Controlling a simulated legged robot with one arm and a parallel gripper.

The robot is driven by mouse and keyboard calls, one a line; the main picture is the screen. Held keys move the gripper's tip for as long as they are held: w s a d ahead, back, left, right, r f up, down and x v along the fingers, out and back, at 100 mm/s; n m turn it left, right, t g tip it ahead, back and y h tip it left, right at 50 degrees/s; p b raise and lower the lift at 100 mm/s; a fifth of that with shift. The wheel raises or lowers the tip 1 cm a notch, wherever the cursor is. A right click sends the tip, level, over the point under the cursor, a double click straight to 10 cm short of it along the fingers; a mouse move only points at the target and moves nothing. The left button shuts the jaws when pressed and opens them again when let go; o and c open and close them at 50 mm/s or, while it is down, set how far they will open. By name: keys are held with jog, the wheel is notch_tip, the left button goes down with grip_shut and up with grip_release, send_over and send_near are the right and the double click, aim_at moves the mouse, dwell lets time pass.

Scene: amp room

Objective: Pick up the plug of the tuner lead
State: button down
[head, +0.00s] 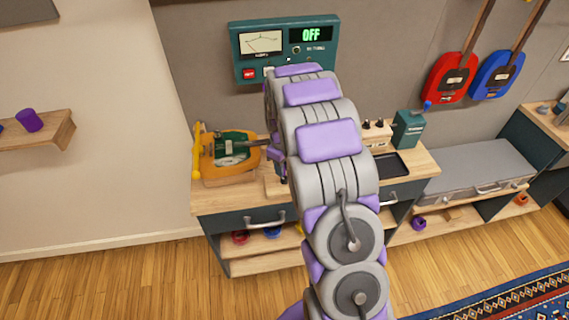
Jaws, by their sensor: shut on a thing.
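My arm rises through the middle of the head view and bends down beyond its top. My gripper (279,160) shows only in part at the arm's left edge, low over the left part of the workbench (228,202). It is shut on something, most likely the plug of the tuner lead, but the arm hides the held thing. An orange and green device (230,158) with a yellow handle stands on the bench just left of the gripper. I cannot make out the lead.
A green meter panel (286,50) reading OFF hangs on the wall behind. A dark tray (391,164) and a green box (408,130) are on the bench, right of my arm. Red (452,77) and blue (497,73) guitars hang at right. A grey case (470,172) lies on a low shelf.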

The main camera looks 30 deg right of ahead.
jog(key=s+a+r+p, duration=0.4)
jog(key=s+a, duration=0.4)
jog(key=a, duration=0.3)
jog(key=shift+s+a+r, duration=0.15)
jog(key=shift+a+r, duration=0.1)
jog(key=shift+a, duration=0.1)
